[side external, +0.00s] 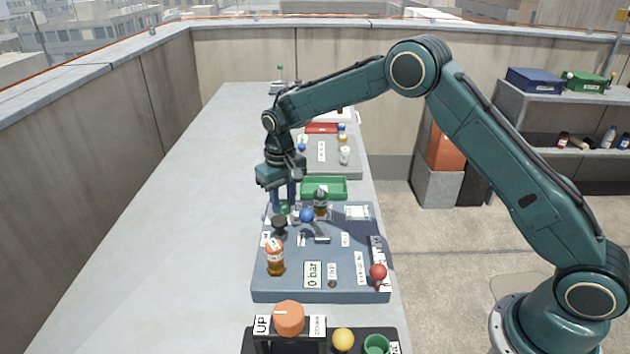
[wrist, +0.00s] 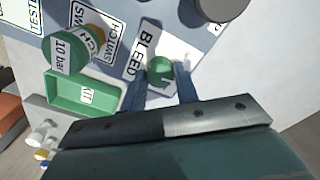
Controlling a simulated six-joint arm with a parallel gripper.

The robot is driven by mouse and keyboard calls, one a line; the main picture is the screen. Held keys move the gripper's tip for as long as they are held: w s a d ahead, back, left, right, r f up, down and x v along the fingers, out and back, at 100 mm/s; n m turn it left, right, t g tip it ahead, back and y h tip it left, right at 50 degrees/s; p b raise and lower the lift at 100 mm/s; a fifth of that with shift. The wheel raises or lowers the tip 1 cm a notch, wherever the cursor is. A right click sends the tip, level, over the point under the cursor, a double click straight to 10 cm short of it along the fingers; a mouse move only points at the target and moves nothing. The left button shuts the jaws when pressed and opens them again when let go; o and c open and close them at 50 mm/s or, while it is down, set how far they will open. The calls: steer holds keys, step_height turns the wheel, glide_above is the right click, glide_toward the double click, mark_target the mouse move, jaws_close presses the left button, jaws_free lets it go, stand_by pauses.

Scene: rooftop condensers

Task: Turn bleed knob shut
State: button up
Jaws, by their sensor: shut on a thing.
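The bleed knob is a small green knob (wrist: 160,71) beside a white BLEED label (wrist: 143,50) in the wrist view. In the side view a bit of its green (side external: 284,209) shows low between my fingers at the far left of the blue-grey panel (side external: 300,291). My gripper (side external: 284,205) points straight down over it. Its two blue fingers are shut on the knob, one on each side, and it also shows in the wrist view (wrist: 162,80). A light mark shows on the knob's top, but its turn angle is too small to read.
A green gauge marked 10 bar (wrist: 66,56) stands close by. A green kit tray (side external: 338,188) lies behind the panel. A black knob (side external: 279,222), a blue ball knob (side external: 307,215) and an orange-brown bottle-like part (side external: 275,262) stand near my gripper. The bench at left is clear.

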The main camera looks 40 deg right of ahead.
mark_target(284, 203)
steer(key=n, duration=0.3)
steer(key=shift+n, duration=2.4)
steer(key=o, duration=1)
steer(key=shift+r, duration=0.15)
steer(key=shift+r, duration=6.85)
